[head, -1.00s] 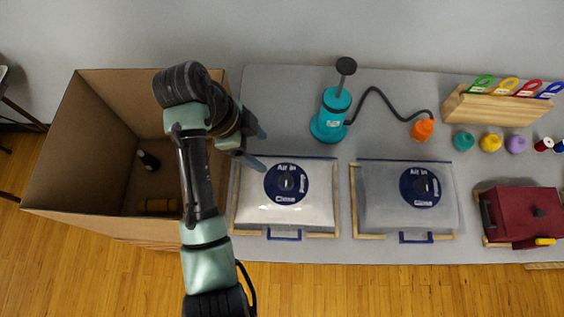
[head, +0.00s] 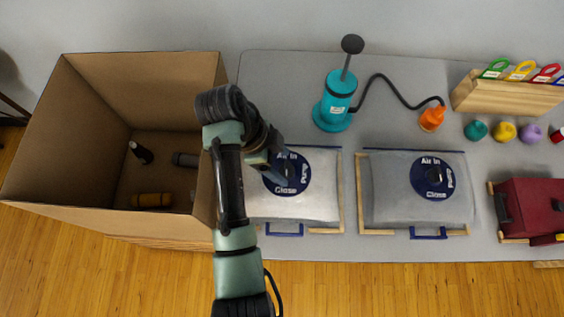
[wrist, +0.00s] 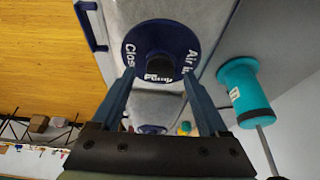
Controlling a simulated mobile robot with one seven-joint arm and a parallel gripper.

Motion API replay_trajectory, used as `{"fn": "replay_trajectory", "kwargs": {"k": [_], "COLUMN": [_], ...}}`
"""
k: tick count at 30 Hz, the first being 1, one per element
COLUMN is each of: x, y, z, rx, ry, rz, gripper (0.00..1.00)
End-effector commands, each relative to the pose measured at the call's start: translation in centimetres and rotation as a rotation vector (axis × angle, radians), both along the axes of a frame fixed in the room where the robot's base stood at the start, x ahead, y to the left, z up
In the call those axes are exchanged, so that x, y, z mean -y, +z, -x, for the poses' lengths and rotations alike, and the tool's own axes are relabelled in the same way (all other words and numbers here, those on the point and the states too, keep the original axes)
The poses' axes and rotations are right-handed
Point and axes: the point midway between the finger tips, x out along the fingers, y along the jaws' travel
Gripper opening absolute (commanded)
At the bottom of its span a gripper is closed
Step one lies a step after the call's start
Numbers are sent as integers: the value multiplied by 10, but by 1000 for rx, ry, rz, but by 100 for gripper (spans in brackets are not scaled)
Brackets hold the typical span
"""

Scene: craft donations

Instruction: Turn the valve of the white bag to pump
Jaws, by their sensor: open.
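The white bag (head: 315,208) lies on the table in a wooden frame, left of a similar greyer bag (head: 375,205). Its round blue valve dial (head: 301,179) carries the labels Air In, Pump and Close. In the wrist view the dial (wrist: 184,42) has a dark central knob (wrist: 158,65), with Pump nearest me; which label the knob points to is not clear. My gripper (wrist: 158,75) is open and empty, with its fingertips on either side of the knob. In the head view my gripper (head: 279,168) covers part of the dial. Contact cannot be told.
A tall cardboard box (head: 90,218) stands on the left, close to my arm. A teal pump (head: 335,100) with a black hose and orange nozzle (head: 432,118) stands behind the bags. A wooden rack (head: 500,95), several coloured pieces and a dark red bag (head: 530,205) are on the right.

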Motion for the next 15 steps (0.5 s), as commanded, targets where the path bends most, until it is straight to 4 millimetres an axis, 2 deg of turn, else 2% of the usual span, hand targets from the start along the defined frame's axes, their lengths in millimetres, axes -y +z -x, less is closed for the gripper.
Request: {"fn": "replay_trajectory", "kwargs": {"k": [11, 15], "x": [3, 3], "y": [-7, -7], "z": [0, 0], "rx": [0, 0], "ry": [-1, -1], "rz": [-1, -1], "gripper": [78, 56]}}
